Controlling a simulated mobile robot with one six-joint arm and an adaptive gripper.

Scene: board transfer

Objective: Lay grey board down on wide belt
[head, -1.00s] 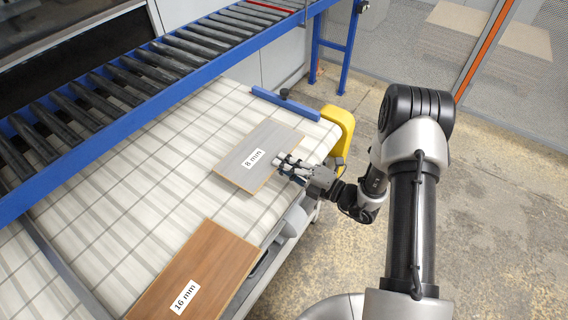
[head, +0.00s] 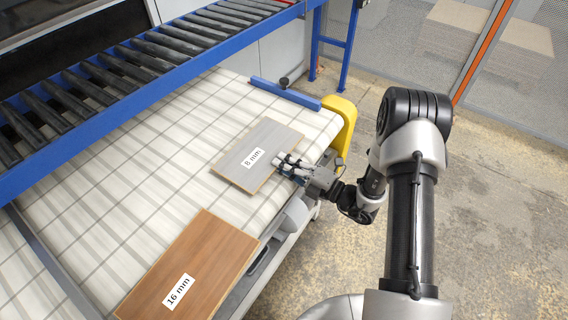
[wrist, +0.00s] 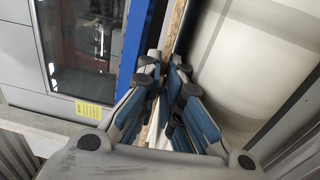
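The grey board (head: 262,148), labelled "8 mm", is over the wide belt (head: 150,165), near its right end. It looks roughly flat in the head view; I cannot tell whether its whole underside touches the belt. My gripper (head: 284,162) is at the board's right long edge, shut on it. In the wrist view my gripper (wrist: 166,70) has its fingertips on either side of the board's thin, chip-brown edge (wrist: 177,24). The fingers hide part of the board there.
A brown board (head: 200,262) labelled "16 mm" lies on the belt at the lower part of the head view. A blue roller conveyor (head: 140,60) runs behind the belt. A blue bar (head: 285,93) and a yellow end cover (head: 343,118) stand at the belt's right end.

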